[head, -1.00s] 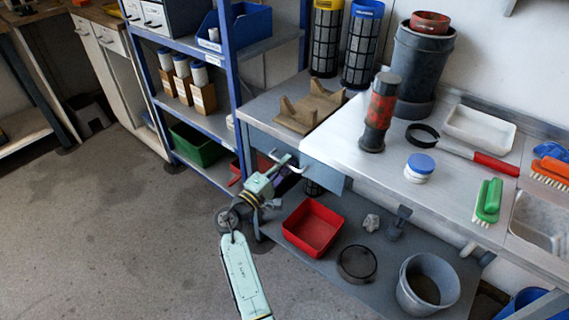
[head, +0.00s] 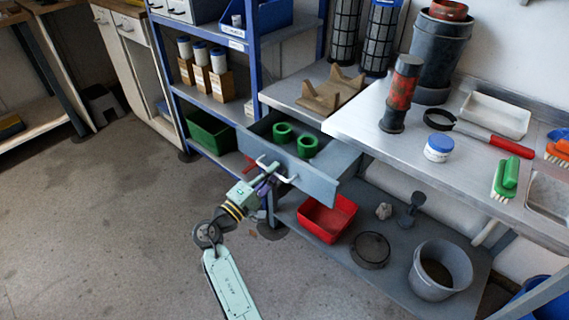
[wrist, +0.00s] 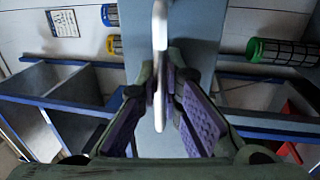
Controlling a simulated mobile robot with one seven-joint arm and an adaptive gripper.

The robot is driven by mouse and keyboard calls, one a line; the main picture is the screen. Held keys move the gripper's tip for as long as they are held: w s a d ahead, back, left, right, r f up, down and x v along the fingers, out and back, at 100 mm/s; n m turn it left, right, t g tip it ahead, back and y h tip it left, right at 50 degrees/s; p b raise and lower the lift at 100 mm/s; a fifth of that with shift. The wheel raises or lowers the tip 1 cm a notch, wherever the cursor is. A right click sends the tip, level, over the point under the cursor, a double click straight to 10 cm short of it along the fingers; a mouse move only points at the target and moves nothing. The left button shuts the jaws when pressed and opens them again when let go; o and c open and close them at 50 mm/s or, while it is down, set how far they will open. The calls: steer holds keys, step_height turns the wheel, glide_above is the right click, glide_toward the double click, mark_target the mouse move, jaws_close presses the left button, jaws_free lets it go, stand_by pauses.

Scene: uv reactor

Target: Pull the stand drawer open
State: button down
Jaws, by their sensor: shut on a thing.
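The stand drawer (head: 318,181) is grey-blue and stands pulled out from under the stand's top. Two green rings (head: 283,131) lie inside it. Its pale bar handle (head: 287,178) is on the drawer front. My gripper (head: 268,181) is at the left part of the handle, shut on it. In the wrist view the handle (wrist: 160,30) runs between my purple-padded fingers, with the drawer front (wrist: 200,40) behind it.
A wooden cradle (head: 325,93) rests on the stand top. A red bin (head: 327,219), a dark round lid (head: 370,251) and a grey bucket (head: 440,270) are on the lower shelf. A blue shelf rack (head: 253,80) stands at the left.

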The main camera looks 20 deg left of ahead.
steer(key=r+v, duration=0.2)
steer(key=v, duration=1.2)
steer(key=shift+s+r, duration=0.2)
steer(key=shift+r, duration=0.15)
steer(key=c, duration=2)
jaws_free()
steer(key=shift+a, duration=0.1)
steer(key=v, duration=1.2)
steer(key=shift+r, duration=0.1)
